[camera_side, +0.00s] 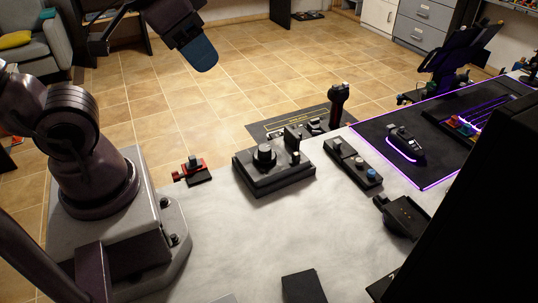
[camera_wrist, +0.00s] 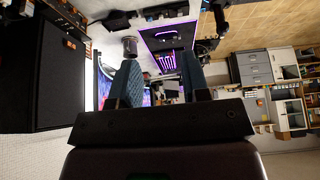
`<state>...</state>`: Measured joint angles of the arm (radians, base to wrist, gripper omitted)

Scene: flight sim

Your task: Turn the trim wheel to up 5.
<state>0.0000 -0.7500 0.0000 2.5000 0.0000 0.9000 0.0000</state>
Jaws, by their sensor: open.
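My gripper (camera_side: 200,54) hangs high at the top of the side view, well above and apart from the desk controls. In the wrist view my gripper (camera_wrist: 160,72) shows two blue textured fingers spread apart with nothing held between them. A black control box (camera_side: 272,182) stands on the desk in the side view, with a round black knob (camera_side: 264,155) and upright parts on top. I cannot tell for sure which control is the trim wheel, and no trim marking is readable.
A small red-and-black unit (camera_side: 194,173) sits left of the box. A joystick (camera_side: 339,100) stands behind it, and a button panel (camera_side: 353,164) lies to its right.

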